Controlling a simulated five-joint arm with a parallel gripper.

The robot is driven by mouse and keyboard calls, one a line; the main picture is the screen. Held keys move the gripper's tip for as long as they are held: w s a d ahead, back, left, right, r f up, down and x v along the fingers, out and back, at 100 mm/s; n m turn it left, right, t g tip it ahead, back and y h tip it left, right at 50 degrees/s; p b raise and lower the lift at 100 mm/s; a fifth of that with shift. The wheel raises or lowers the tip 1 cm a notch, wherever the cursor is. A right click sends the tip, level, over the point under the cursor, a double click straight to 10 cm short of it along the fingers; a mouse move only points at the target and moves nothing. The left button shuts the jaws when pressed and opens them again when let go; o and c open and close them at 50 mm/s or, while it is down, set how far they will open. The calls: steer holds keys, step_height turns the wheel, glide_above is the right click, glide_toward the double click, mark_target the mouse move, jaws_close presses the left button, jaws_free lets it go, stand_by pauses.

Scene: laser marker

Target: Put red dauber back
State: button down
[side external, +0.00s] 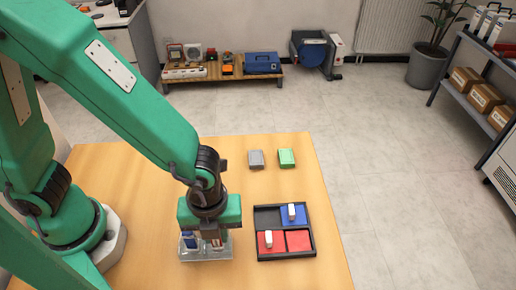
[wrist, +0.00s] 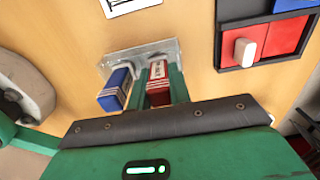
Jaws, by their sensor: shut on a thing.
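My gripper (side external: 209,238) is shut on the red dauber (wrist: 157,72), with a green finger on each side of it in the wrist view (wrist: 158,92). The dauber is upright at the clear holder (side external: 222,252); I cannot tell whether it is fully seated. The holder also shows in the wrist view (wrist: 172,47), behind the daubers. A blue dauber (wrist: 115,88) stands in the holder just left of the red one.
A black tray (side external: 261,256) right of the holder has red and blue sections, two with white blocks, and a dark empty compartment. A grey block (side external: 256,159) and a green block (side external: 286,158) lie farther back. The table (side external: 180,160) is clear between them and my arm.

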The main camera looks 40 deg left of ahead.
steer(key=shift+f, duration=0.1)
steer(key=c, duration=1.3)
jaws_free()
steer(key=shift+r, duration=6.15)
